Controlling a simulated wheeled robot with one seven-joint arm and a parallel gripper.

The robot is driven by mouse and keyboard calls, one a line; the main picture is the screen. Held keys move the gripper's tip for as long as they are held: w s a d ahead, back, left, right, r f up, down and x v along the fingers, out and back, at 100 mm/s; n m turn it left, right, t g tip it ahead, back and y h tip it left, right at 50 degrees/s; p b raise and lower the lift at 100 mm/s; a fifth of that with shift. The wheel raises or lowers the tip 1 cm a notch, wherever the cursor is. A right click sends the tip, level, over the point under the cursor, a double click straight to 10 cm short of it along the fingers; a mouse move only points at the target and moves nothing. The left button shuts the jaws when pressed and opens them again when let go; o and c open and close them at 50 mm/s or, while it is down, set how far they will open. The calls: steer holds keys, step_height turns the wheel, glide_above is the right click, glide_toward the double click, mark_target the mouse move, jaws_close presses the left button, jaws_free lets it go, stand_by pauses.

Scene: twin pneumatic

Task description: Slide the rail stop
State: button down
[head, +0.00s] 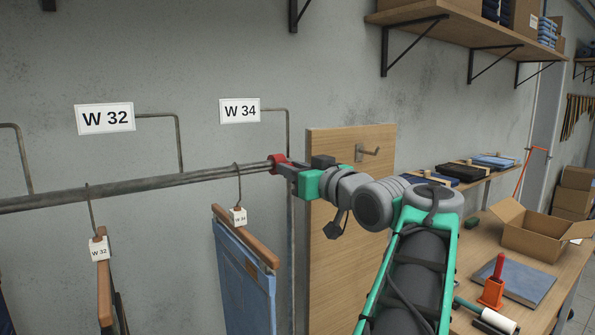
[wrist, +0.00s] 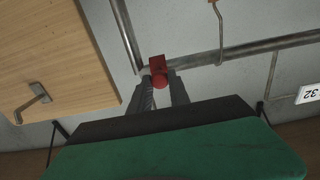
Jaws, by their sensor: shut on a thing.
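The red rail stop (head: 277,161) sits at the right end of the grey metal rail (head: 150,189) in the head view. It also shows in the wrist view (wrist: 158,68), on the rail between my fingers. My gripper (head: 284,166) reaches it from the right, and its two fingers (wrist: 160,88) are closed around the stop's lower part. My wrist hides part of the stop's right side in the head view.
Jeans hang from a hook (head: 238,186) just left of the stop, tagged W 34. Another hanger (head: 104,270), tagged W 32, hangs further left. A wooden panel with a hook (head: 335,270) stands behind my wrist. A workbench with an open carton (head: 540,232) is at right.

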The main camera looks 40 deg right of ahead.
steer(key=shift+a+r, duration=0.1)
steer(key=c, duration=1.2)
jaws_free()
steer(key=shift+c, duration=0.2)
steer(key=s+b, duration=0.2)
steer(key=s, duration=0.5)
steer(key=shift+s+a, duration=0.35)
steer(key=shift+a, duration=0.05)
steer(key=shift+w+a, duration=0.1)
